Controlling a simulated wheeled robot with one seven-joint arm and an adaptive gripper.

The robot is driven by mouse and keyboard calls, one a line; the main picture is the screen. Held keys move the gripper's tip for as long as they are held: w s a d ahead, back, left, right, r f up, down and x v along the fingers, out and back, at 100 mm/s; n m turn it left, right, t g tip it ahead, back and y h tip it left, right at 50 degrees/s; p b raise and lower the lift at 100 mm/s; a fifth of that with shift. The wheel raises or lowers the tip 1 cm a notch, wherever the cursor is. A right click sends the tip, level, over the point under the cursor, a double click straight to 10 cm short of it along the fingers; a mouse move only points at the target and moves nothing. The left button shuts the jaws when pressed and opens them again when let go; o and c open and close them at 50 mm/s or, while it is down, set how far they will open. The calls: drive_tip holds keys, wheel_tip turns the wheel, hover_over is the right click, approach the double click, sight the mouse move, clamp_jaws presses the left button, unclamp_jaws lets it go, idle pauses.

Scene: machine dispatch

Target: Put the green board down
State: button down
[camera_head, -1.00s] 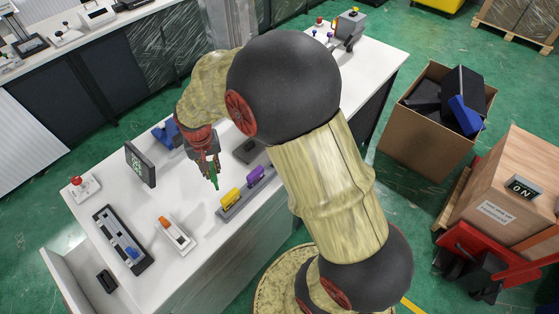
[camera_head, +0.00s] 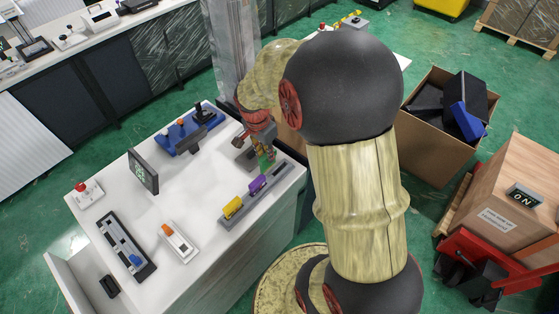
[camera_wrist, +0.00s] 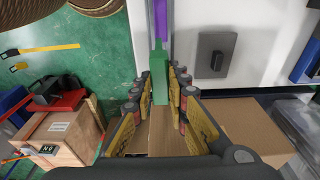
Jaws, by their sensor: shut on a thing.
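My gripper (camera_head: 258,140) is shut on the green board (camera_wrist: 158,72) at the right end of the white table (camera_head: 195,205). The board hangs below the fingers in the head view (camera_head: 266,160). It is close to the grey rail (camera_head: 240,210) that bears a yellow block (camera_head: 232,207) and a purple block (camera_head: 257,184). In the wrist view, the board lies in line with the purple block (camera_wrist: 160,20) and the rail, between the fingertips (camera_wrist: 160,88). I cannot tell whether the board touches the rail.
A dark switch box (camera_wrist: 211,55) stands near my gripper. A blue fixture (camera_head: 185,135), an upright display (camera_head: 143,172), a red-button box (camera_head: 88,192), a slotted dark tray (camera_head: 126,246) and an orange-and-white device (camera_head: 177,242) stand on the table. A cardboard box (camera_head: 435,150) stands right.

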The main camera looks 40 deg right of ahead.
drive_tip(key=shift+w+d+f+b, duration=0.15)
drive_tip(key=shift+d+f+b, duration=0.1)
drive_tip(key=shift+d+f, duration=1.1)
drive_tip(key=shift+w+d+f+b, duration=0.25)
drive_tip(key=shift+d+f, duration=0.65)
drive_tip(key=shift+f, duration=1)
drive_tip(key=shift+w+d+f+b, duration=0.1)
drive_tip(key=shift+d+f+b, duration=0.2)
drive_tip(key=shift+d+f, duration=1.05)
drive_tip(key=shift+a+f, duration=0.25)
drive_tip(key=shift+f, duration=0.1)
drive_tip(key=shift+f, duration=0.15)
drive_tip(key=c, duration=1.7)
unclamp_jaws()
drive_tip(key=shift+c, duration=0.2)
